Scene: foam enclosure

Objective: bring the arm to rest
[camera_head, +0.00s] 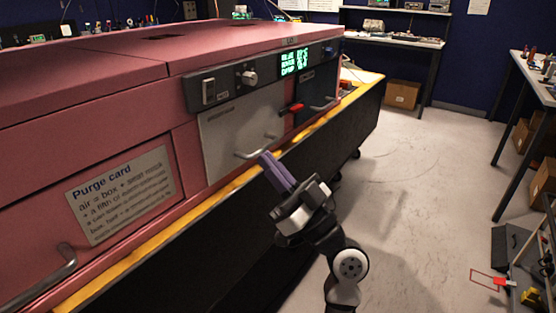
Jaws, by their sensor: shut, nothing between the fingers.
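My gripper (274,166) is in the middle of the view, its purple fingers shut and empty. It points up and left toward the pink enclosure (100,130). Its fingertips appear near the handle (252,154) of a light grey panel (235,135); I cannot tell whether they touch it. My arm reaches in from the bottom, over the floor in front of the enclosure.
A yellow ledge (210,205) runs along the enclosure's front above a black base. A red lever (291,108) sticks out beside the grey panel. Another handle (50,280) is at lower left. Open floor (420,200) lies right; a bench (535,75) stands beyond.

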